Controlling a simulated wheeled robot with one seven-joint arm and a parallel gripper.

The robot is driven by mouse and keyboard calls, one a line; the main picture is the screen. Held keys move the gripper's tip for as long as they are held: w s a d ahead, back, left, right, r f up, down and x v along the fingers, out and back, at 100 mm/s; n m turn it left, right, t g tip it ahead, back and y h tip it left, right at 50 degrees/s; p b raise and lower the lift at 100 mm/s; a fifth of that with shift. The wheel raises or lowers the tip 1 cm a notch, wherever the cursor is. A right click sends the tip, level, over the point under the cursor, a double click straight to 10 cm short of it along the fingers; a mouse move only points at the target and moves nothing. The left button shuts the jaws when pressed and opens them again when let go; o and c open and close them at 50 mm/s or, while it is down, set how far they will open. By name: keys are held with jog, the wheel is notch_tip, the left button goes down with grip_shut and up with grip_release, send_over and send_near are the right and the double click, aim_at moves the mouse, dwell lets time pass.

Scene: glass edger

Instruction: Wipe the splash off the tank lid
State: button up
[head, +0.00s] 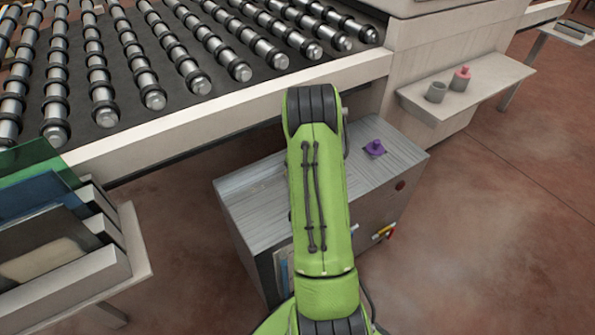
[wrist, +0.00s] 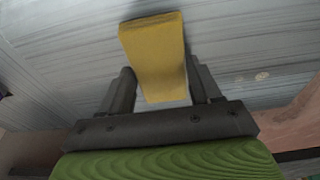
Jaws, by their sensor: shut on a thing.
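The tank lid (head: 250,210) is a grey, streaked flat top on a boxy tank, with a purple knob (head: 375,148) near its far right part. The lid also fills most of the wrist view (wrist: 60,35). My gripper (wrist: 160,75) is shut on a yellow sponge-like block (wrist: 156,50), which points away over the lid. I cannot tell whether the block touches the lid. A small pale mark (wrist: 262,76) on the lid lies right of the block; it may be part of the splash. In the head view my green arm hides the gripper, the block and the middle of the lid.
A roller conveyor (head: 150,90) with a pale front rail (head: 230,110) stands behind the tank. A rack with glass sheets (head: 60,250) is at the left. A shelf (head: 470,90) at the right holds a grey cup (head: 436,92) and a pink item (head: 461,78). Floor right of the tank is clear.

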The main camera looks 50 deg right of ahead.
jog(key=shift+s, duration=0.1)
jog(key=shift+r+p, duration=2.15)
jog(key=shift+r, duration=0.9)
notch_tip(320, 180, up, 3)
jog(key=shift+p, duration=1)
